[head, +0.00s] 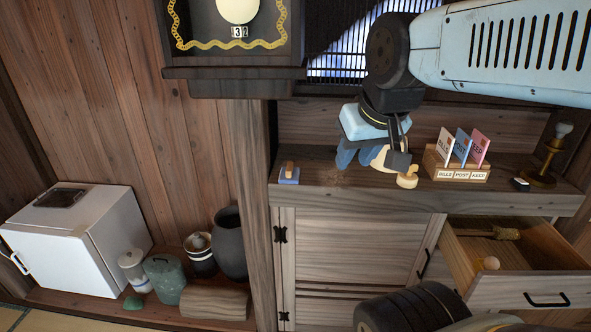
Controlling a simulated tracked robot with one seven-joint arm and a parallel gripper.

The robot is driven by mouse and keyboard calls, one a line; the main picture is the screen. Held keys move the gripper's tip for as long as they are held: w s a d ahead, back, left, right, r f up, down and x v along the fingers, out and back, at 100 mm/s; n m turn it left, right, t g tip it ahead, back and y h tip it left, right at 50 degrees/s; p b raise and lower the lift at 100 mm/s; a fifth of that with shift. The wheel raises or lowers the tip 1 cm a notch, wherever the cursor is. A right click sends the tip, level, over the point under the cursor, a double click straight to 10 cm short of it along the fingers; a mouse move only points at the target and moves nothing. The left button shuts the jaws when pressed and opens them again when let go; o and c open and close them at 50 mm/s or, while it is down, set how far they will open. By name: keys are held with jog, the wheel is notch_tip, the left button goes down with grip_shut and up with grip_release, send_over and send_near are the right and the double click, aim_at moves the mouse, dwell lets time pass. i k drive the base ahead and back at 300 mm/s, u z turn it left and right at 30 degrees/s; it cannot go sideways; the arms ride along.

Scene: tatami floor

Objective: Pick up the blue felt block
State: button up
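A small blue block with a brown wooden top (289,175), which looks like the felt block, sits near the left end of the wooden shelf (330,182). My gripper (402,165) reaches down over the middle of the shelf, to the right of the block and well apart from it. Its dark fingers are partly hidden by its own body, and their gap is not clear. A small round wooden piece (407,181) shows right at the fingertips; I cannot tell whether they touch it. Blue and cream shapes (347,158) show just behind the gripper, partly covered.
A wooden card holder (457,174), a small dark-and-white item (521,185) and a brass lamp (542,175) stand on the shelf's right. An open drawer (520,288) juts out below. A clock case (236,72) overhangs the left end. Shelf between block and gripper is mostly clear.

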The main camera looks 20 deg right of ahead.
aim_at(289, 175)
jog(key=z, duration=0.55)
jog(key=k, duration=1.25)
jog(key=z, duration=0.55)
jog(key=i, duration=1.6)
jog(key=u, duration=0.55)
